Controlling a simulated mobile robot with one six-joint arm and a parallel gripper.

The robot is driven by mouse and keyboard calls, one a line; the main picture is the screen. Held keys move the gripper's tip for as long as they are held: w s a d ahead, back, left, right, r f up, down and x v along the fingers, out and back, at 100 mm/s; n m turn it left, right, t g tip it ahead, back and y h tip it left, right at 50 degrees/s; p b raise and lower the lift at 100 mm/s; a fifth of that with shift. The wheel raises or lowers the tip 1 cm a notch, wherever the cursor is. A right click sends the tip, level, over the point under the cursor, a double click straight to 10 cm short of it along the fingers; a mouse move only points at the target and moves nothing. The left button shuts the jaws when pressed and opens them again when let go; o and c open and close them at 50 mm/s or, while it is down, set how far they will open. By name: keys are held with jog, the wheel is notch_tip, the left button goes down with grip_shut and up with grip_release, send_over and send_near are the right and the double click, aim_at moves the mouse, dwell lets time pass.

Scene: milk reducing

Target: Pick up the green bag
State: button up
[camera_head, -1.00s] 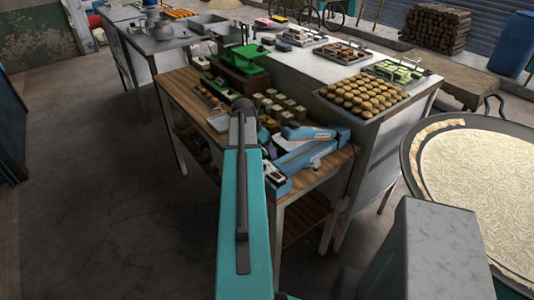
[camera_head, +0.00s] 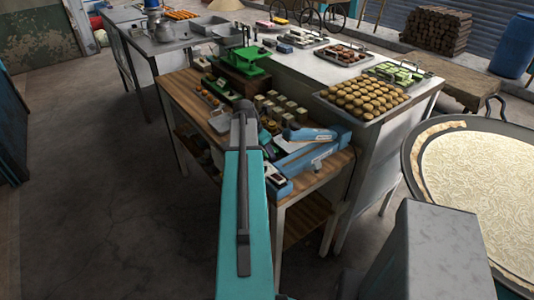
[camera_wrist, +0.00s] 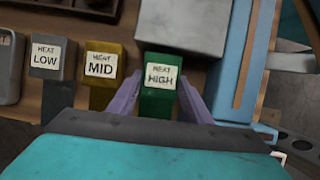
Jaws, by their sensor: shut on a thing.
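A green item (camera_wrist: 160,95) with a white label reading HEAT HIGH stands in the wrist view. Its shape looks like a block or handle more than a loose bag. My gripper (camera_wrist: 159,102) has its purple fingers on both sides of it, shut on it. A yellow item (camera_wrist: 102,75) labelled HEAT MID and a grey item (camera_wrist: 55,75) labelled HEAT LOW stand beside it to the left. In the head view my arm hides the gripper and the held item.
The wooden table (camera_head: 185,90) also bears a green scale (camera_head: 245,62) and a blue sealer-like device (camera_head: 312,152), close right of my arm. A metal table with a tray of round sweets (camera_head: 365,98) stands behind. A wide pan (camera_head: 480,170) is at right. Floor at left is clear.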

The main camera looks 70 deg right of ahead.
jog(key=shift+r, duration=0.15)
notch_tip(320, 180, up, 8)
jog(key=b, duration=0.2)
jog(key=shift+r+b, duration=0.1)
jog(key=shift+b, duration=0.3)
jog(key=shift+r, duration=0.75)
